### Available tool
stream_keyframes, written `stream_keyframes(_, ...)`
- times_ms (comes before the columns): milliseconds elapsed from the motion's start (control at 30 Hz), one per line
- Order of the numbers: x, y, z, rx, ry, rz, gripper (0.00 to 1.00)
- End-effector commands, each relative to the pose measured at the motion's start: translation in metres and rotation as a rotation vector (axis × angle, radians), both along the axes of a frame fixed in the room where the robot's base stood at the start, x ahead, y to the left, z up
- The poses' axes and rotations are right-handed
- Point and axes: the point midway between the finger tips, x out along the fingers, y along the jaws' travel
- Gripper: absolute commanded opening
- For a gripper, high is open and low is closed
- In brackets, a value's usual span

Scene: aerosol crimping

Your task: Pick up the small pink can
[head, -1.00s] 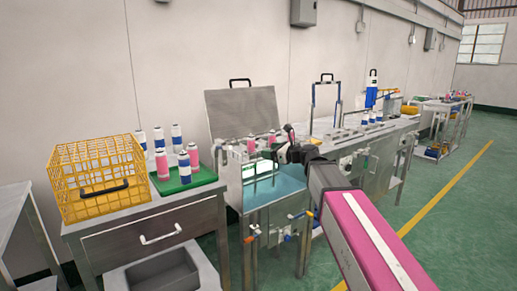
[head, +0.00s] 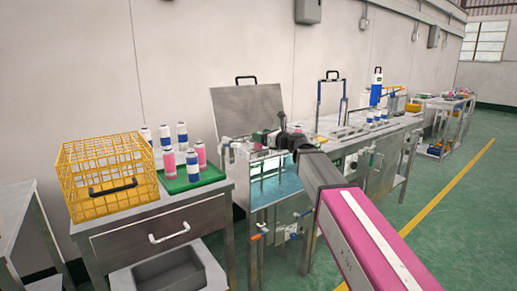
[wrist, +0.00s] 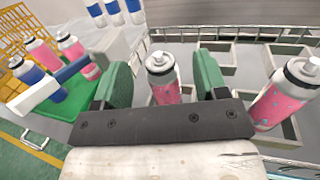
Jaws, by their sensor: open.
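In the wrist view, a pink can (wrist: 165,93) with a silver top and white nozzle stands in a gridded metal rack, between the green pads of my gripper (wrist: 162,80). The jaws are open, with a visible gap on each side of the can. Its lower part is hidden behind the gripper body. A second pink can (wrist: 278,105) stands to the right, outside the jaws. In the head view, my gripper (head: 272,139) is over the steel water bath, and the cans there are mostly hidden.
A green tray (head: 208,178) holds pink and blue-white cans, left of the bath (head: 268,185). A yellow wire basket (head: 108,178) stands farther left. The bath's raised lid (head: 246,108) is behind my gripper. A bench (head: 350,135) with blue-white cans is to the right.

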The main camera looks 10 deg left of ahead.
Motion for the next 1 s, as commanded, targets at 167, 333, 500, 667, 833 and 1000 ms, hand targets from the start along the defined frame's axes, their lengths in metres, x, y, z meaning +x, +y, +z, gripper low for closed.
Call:
stream_keyframes(167,0.011,0.021,0.000,0.000,0.000,0.000,0.66)
stream_keyframes(333,0.011,0.022,0.000,0.000,-0.001,0.000,0.66)
stream_keyframes(500,0.011,0.022,0.000,0.000,-0.001,0.000,0.34)
stream_keyframes(667,0.011,0.022,0.000,0.000,-0.001,0.000,0.00)
stream_keyframes(833,0.011,0.022,0.000,0.000,-0.001,0.000,0.00)
stream_keyframes(1000,0.011,0.022,0.004,0.000,-0.001,0.000,0.00)
